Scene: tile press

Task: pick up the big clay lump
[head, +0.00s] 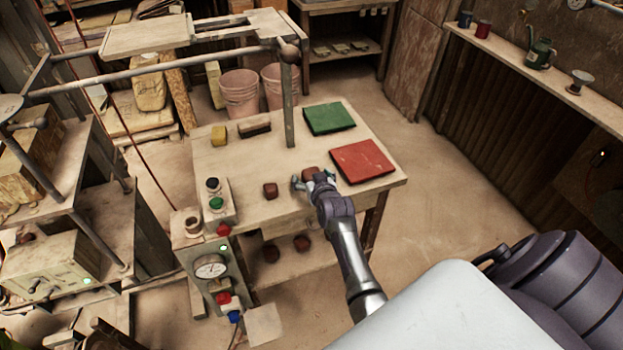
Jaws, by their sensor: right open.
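Two reddish-brown clay lumps are on the wooden table (232,160). One clay lump (270,190) sits by itself near the table's front middle. The other clay lump (310,172) is to its right, at my right gripper (314,182). The right gripper is open, with its fingers at this second lump, which it partly hides. I cannot tell whether the fingers touch it, nor which of the two lumps is bigger. My left gripper is not in view.
A red mat (362,161) lies just right of my right gripper, a green mat (329,118) behind it. A yellow block (218,135) and a dark brush-like block (255,129) lie further back. A metal post (289,105) stands at the back. Dark lumps (270,253) lie on the lower shelf.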

